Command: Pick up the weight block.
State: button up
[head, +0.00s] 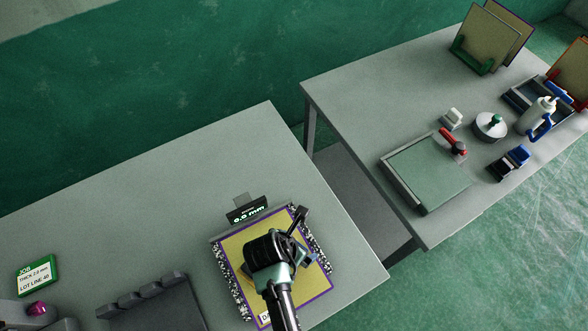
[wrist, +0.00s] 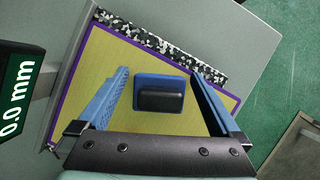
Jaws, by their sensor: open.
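A blue block with a black raised top, which looks like the weight block (wrist: 146,80), lies on a yellow-green panel with a purple edge (wrist: 88,85). My gripper (wrist: 159,75) is open, with one blue finger on each side of the block in the wrist view. Gaps show between the block and both fingers, and the jaws are empty. In the head view my gripper (head: 277,250) is over the panel (head: 236,244) and hides most or all of the block there.
Speckled strips (head: 319,249) flank the panel. A display reading 0.0 mm (head: 247,210) stands behind it. A dark slotted rack (head: 160,305) and a green job sign (head: 37,276) are to the left. A second table (head: 350,110) holds a tray, bottle and tools.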

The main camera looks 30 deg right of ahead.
grip_shut()
jog(key=shift+r, duration=0.1)
jog(key=shift+w, duration=0.1)
dwell(0.4)
